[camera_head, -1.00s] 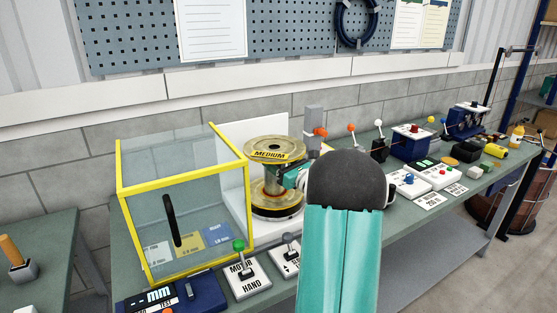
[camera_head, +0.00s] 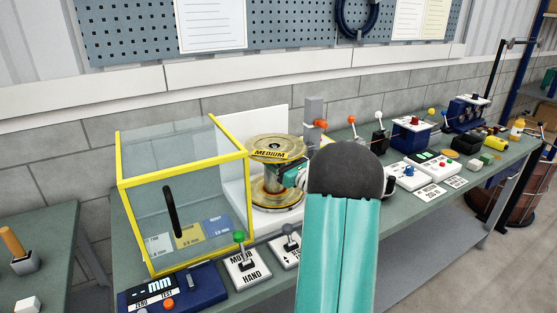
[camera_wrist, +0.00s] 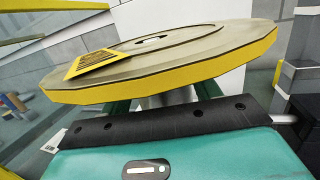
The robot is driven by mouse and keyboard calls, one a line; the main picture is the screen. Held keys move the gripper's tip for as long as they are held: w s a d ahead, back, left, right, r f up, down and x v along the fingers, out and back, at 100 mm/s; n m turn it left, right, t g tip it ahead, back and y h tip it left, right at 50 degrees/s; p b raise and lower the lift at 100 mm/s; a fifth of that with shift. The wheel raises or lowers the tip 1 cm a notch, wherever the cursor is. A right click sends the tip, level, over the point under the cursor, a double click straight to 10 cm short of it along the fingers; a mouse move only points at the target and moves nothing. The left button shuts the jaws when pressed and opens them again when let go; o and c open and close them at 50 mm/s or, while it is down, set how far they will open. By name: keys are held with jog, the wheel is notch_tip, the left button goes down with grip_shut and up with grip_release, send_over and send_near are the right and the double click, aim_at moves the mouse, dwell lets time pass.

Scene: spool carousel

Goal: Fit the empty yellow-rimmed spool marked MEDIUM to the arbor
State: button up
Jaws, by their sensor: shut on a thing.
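The yellow-rimmed spool marked MEDIUM (camera_head: 262,147) is upright in front of a white panel, just right of the clear guard box. Its label lies on the top flange, which also fills the upper wrist view (camera_wrist: 210,58). My gripper (camera_head: 292,175) reaches in from the right, between the flanges. In the wrist view its teal fingers are under the top flange, one on each side of the grey core, shut on it. The arbor cannot be made out; the spool hides what is below it. I cannot tell whether the spool is seated.
The clear guard box with a yellow frame (camera_head: 183,180) stands close on the left. A grey post (camera_head: 313,122) with an orange knob is behind on the right. Lever boxes (camera_head: 245,266) and a blue readout unit (camera_head: 172,290) line the front edge. My forearm hides part of the bench.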

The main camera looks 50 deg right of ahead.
aim_at(279, 151)
jog(key=shift+r, duration=0.15)
jog(key=o, duration=1.8)
jog(key=shift+f, duration=0.2)
jog(key=shift+r, duration=0.1)
jog(key=shift+r, duration=1.55)
jog(key=shift+s, duration=0.1)
